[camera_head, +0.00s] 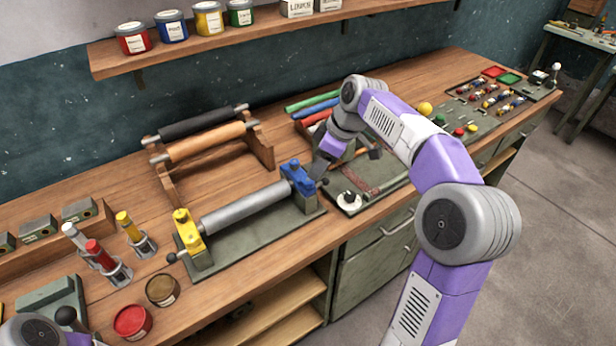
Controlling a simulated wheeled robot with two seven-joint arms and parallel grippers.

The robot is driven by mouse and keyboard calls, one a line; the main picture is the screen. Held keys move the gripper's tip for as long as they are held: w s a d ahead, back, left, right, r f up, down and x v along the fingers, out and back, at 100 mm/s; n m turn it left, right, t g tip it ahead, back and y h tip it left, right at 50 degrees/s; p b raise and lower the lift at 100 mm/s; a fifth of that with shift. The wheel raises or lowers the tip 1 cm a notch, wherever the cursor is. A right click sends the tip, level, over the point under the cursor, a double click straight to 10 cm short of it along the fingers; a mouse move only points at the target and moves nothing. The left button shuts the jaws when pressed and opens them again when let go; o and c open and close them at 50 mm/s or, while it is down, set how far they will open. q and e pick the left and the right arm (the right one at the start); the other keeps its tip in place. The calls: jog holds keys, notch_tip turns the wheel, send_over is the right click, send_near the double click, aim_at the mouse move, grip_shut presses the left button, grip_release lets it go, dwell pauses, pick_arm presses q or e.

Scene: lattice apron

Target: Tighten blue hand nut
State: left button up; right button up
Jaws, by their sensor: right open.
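A blue bearing block (299,179) holds the right end of a grey metal roller (245,208) on a green base plate. A small blue knob (293,163) on top of this block looks like the blue hand nut; its fine shape is too small to make out. A yellow block (188,229) holds the roller's left end. My right gripper (320,168) is open, just right of the blue block, pointing down. I cannot tell whether it touches the block. It holds nothing that I can see. My left gripper is out of view; only part of my left arm shows at the bottom left.
A wooden rack (262,150) with a black and an orange roller stands behind. Ink tools (103,255) and open tins (132,322) stand at the left. A green tray (365,187) and coloured tubes lie near my right wrist. A shelf with paint cans (133,38) hangs above.

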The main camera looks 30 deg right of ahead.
aim_at(309, 180)
jog(key=b+x, duration=0.1)
jog(key=x, duration=0.5)
jog(key=shift+s+a+b, duration=0.1)
jog(key=shift+b, duration=0.2)
jog(key=shift+c, duration=0.3)
jog(key=c, duration=1)
